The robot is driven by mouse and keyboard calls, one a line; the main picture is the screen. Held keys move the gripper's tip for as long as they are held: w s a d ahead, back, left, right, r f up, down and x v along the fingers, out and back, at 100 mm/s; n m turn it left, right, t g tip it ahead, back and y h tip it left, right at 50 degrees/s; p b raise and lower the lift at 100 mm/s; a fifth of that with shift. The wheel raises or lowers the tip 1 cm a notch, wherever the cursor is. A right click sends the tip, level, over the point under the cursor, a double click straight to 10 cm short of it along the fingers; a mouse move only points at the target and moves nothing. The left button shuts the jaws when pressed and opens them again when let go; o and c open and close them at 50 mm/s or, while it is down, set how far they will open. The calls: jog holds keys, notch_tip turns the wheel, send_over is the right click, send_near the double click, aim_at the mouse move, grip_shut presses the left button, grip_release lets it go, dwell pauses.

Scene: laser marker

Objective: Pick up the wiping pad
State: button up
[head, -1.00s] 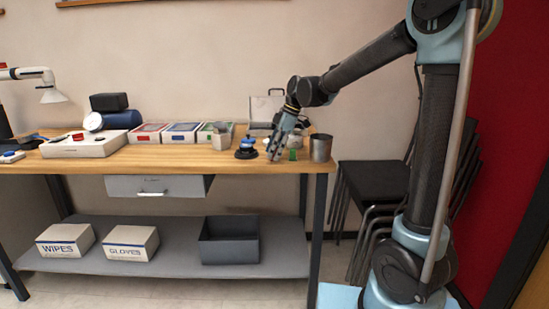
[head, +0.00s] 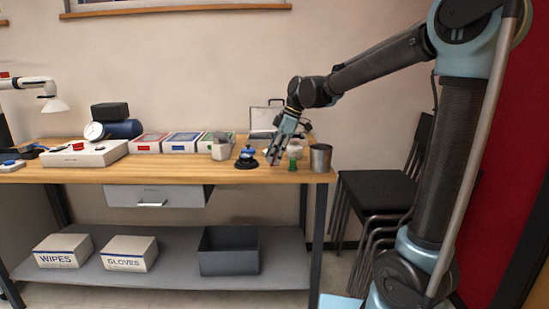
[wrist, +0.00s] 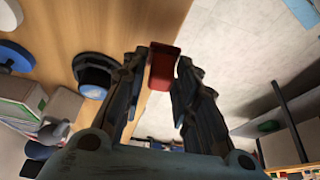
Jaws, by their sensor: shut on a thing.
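A small red block-like piece, which I take to be the wiping pad (wrist: 163,68), sits between the two fingers of my gripper (wrist: 162,58) in the wrist view. My gripper is shut on it. In the head view my gripper (head: 272,159) points down at the front right of the wooden workbench (head: 180,175), and the pad is mostly hidden there by the fingers. Whether the pad touches the bench top is hard to tell.
A black round-based item with a blue top (head: 247,158) stands close left of my gripper. A metal cup (head: 320,157) and a green item (head: 294,152) are close on the right. Several trays (head: 183,143) and a white box (head: 88,154) lie further left.

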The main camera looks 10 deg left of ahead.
jog(key=s+d, duration=0.3)
jog(key=s, duration=1.1)
jog(key=shift+d, duration=0.2)
